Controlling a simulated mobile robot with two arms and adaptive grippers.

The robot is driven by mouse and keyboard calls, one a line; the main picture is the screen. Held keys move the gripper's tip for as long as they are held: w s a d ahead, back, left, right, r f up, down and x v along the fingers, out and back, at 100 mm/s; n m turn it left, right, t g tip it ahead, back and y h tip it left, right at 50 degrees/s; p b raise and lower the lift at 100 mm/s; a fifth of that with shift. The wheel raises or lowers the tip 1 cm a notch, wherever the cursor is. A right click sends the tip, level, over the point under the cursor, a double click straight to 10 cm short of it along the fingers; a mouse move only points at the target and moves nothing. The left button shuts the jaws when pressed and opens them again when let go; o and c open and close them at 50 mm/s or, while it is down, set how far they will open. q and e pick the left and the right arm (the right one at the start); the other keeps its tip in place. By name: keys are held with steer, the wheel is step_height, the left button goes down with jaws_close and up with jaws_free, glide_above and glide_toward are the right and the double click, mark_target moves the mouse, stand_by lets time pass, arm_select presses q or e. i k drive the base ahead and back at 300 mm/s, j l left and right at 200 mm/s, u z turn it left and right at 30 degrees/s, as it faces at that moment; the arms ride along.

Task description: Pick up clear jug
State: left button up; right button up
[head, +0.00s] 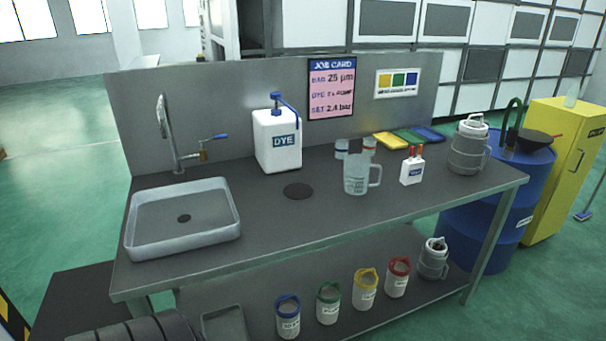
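The clear jug (356,177) stands upright on the grey bench, right of the middle. It is see-through, with its handle on the right side. Some small cups or jars (342,149) with pale and red parts stand right behind it, partly hidden by it. Neither of my grippers shows in the head view, and nothing touches the jug.
The bench (260,212) carries a sink tray (140,249), a tap (166,130), a white DYE container (278,155), a small white box (411,172) with red tops and a grey lidded can (468,148). Lidded pots (328,306) stand on the lower shelf. Bench front is clear.

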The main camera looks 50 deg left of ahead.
mark_target(357, 168)
steer(key=u, duration=1.3)
steer(key=i+l, duration=0.1)
steer(key=l, duration=0.15)
steer(key=i+l, duration=0.1)
steer(key=l+u, duration=0.05)
steer(key=l, duration=0.05)
